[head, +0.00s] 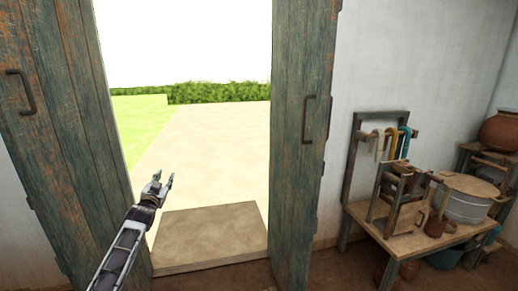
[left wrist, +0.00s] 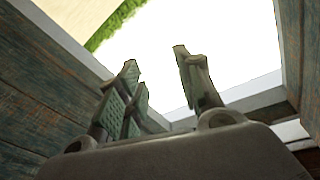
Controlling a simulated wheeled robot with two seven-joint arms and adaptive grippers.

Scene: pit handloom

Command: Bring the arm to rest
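My left arm reaches in from the lower left of the head view, raised in front of the open doorway. Its gripper (head: 164,180) is open, with nothing between its fingers. The left wrist view shows the same gripper (left wrist: 160,85) with its fingers spread apart against the bright sky. It touches nothing that I can see. My right gripper does not show in either view.
A weathered door leaf (head: 66,100) stands on the left and another (head: 300,150) on the right, each with a dark handle. A stone step (head: 210,235) lies in the doorway. At the right, a wooden table (head: 400,240) holds a metal drum (head: 466,203) and a wooden frame.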

